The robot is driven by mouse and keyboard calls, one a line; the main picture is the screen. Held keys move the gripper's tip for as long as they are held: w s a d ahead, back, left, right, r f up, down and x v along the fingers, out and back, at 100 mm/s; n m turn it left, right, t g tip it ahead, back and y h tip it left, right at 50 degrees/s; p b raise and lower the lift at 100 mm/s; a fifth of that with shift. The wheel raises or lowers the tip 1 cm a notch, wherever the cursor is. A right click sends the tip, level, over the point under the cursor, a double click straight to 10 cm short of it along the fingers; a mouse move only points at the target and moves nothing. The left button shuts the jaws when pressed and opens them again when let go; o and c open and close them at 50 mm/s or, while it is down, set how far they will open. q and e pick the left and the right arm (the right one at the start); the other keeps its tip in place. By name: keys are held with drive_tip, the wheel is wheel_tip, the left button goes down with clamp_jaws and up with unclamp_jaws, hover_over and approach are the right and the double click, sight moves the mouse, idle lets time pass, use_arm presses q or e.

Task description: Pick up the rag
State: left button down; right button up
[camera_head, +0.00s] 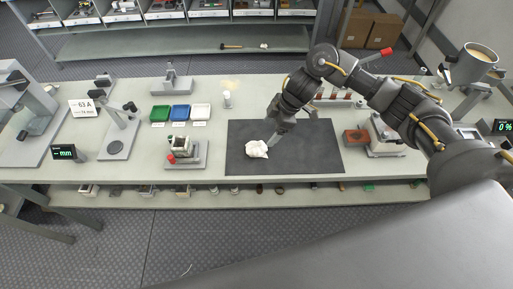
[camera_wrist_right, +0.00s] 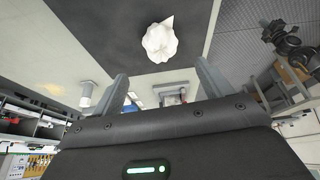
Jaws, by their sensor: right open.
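The rag (camera_head: 257,149) is a white crumpled cloth lying on the dark mat (camera_head: 316,158) on the bench. In the right wrist view the rag (camera_wrist_right: 160,41) lies ahead of the fingertips, with a gap between. My right gripper (camera_head: 272,139) is just right of and above the rag in the head view. In the right wrist view my right gripper (camera_wrist_right: 160,84) has its two fingers spread apart with nothing between them. My left gripper is in neither view.
Green, blue and white trays (camera_head: 181,112) stand left of the mat. A small fixture with a red knob (camera_head: 172,158) is left of the rag. A brown block (camera_head: 356,137) and a device (camera_head: 388,140) stand right of the mat. The mat around the rag is clear.

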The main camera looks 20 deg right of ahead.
sight(262, 144)
drive_tip(key=shift+d+p+x, duration=0.2)
drive_tip(key=shift+p+x, duration=0.15)
drive_tip(key=shift+x, duration=2.2)
drive_tip(key=x, duration=0.1)
drive_tip(key=p+x, duration=0.1)
drive_tip(key=x, duration=0.2)
drive_tip(key=shift+s+d+f+p, duration=0.1)
drive_tip(key=shift+f+p, duration=0.3)
drive_tip(key=shift+f, duration=0.4)
drive_tip(key=c, duration=1.1)
